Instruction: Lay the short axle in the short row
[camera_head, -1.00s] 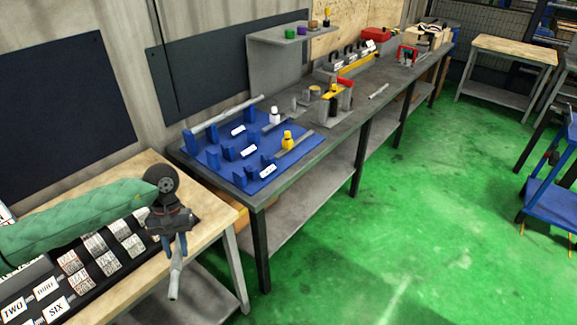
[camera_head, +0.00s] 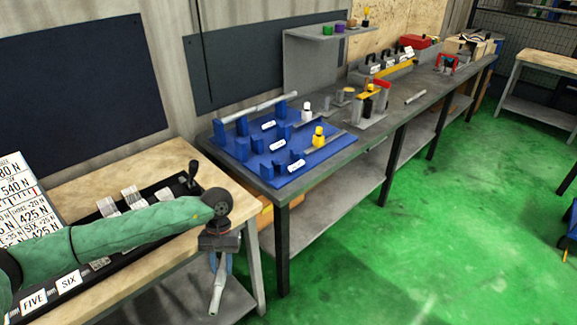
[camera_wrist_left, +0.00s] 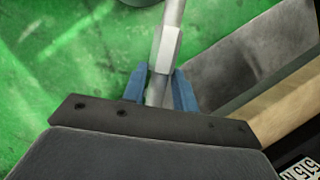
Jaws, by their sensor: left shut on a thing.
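My left gripper (camera_head: 219,258) is shut on a grey metal axle (camera_head: 216,291), which hangs down near the front edge of the wooden table. In the left wrist view the axle (camera_wrist_left: 170,45) has a thicker faceted part just beyond the blue fingers (camera_wrist_left: 160,88). The blue rack (camera_head: 313,162) lies on the dark bench, to the right of and beyond the gripper. It has several rows of blue supports with white labels too small to read. A long rod (camera_head: 265,105) lies across the back row. My right gripper is out of view.
A yellow piece (camera_head: 318,137) and a white piece (camera_head: 306,112) stand on the rack. A wooden table (camera_head: 150,165) holds a black labelled tray (camera_head: 155,190). A grey fixture (camera_head: 371,105) stands farther along the dark bench (camera_head: 290,190). Green floor is open at right.

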